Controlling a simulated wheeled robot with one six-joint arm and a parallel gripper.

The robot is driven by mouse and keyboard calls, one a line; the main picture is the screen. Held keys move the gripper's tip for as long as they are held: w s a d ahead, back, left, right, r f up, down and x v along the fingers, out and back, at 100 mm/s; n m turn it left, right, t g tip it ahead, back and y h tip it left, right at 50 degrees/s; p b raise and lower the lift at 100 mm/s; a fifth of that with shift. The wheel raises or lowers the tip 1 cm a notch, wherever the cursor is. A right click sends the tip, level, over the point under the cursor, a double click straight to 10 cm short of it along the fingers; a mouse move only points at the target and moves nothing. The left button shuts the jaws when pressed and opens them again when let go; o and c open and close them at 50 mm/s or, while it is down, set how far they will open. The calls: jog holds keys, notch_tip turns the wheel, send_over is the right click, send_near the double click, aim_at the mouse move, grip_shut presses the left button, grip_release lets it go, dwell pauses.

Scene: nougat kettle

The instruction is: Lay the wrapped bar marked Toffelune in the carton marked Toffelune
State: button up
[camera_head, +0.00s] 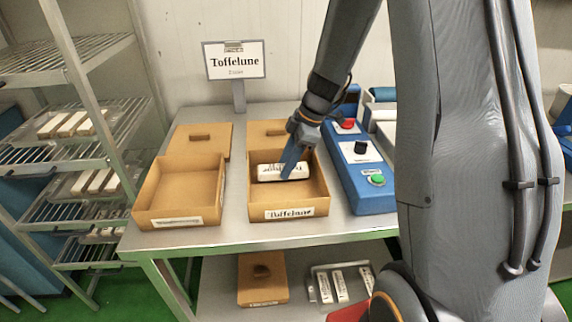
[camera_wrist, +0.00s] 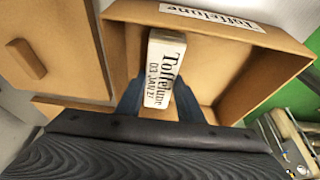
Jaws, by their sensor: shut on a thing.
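The white wrapped bar (camera_head: 271,172) is inside the open carton marked Toffelune (camera_head: 290,213). In the wrist view the bar (camera_wrist: 160,75) reads Toffelune with a date below. My gripper (camera_head: 294,171) is shut on the bar, its blue fingers on either side of it. In the wrist view the carton (camera_wrist: 236,60) surrounds the bar, with its label on the wall at the top. I cannot tell whether the bar touches the carton floor.
A second open carton (camera_head: 178,198), empty, stands to the left. Lids (camera_head: 203,136) lie behind the cartons. A blue control box (camera_head: 366,172) with buttons is close on the right. A Toffelune sign (camera_head: 235,60) stands at the back. Wire racks (camera_head: 60,158) holding bars are at left.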

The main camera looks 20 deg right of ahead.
jog(key=shift+f+b, duration=0.55)
jog(key=shift+b, duration=0.4)
dwell(0.8)
dwell(0.3)
jog(key=o, duration=1.6)
jog(key=shift+r, duration=0.1)
jog(key=shift+r+p, duration=2.05)
jog(key=shift+r, duration=1.9)
